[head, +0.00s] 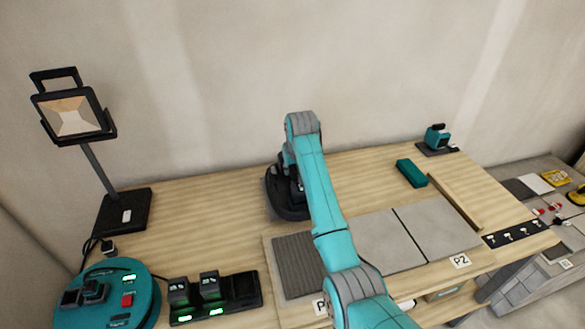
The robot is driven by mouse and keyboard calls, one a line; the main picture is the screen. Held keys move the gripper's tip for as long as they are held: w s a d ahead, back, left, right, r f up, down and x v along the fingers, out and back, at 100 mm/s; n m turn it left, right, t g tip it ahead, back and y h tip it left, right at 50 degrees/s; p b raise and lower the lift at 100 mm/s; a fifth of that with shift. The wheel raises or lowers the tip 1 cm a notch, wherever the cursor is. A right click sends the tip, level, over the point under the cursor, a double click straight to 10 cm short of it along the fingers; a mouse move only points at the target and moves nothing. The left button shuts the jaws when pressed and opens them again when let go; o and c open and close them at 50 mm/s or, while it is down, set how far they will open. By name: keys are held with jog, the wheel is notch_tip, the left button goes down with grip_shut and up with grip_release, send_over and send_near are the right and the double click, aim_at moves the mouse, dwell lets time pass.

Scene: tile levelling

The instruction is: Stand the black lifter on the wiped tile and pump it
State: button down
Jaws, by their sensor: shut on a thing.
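The black lifter (283,207) shows as a dark round shape at the back of the wooden worktop, left of the tiles and apart from them. My gripper (291,188) is right at it, shut on it; its fingers are mostly hidden by my teal arm. Whether the lifter touches the worktop I cannot tell. Two flat grey tiles lie side by side on a board: a left tile (376,243), partly behind my arm, and a right tile (440,229) above the P2 label (460,261). A dark line separates them. Which tile is wiped cannot be seen.
A dark ribbed patch (297,262) lies left of the tiles. A work lamp (72,115), a teal round unit (135,305) and a battery charger (240,290) stand at left. A teal block (411,173), a wooden strip (455,201) and a small teal device (436,139) are at right.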

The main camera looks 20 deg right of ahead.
jog(key=shift+f, duration=0.3)
dwell(0.7)
jog(key=c, duration=0.9)
grip_release()
jog(key=shift+f, duration=0.15)
jog(key=v, duration=1.2)
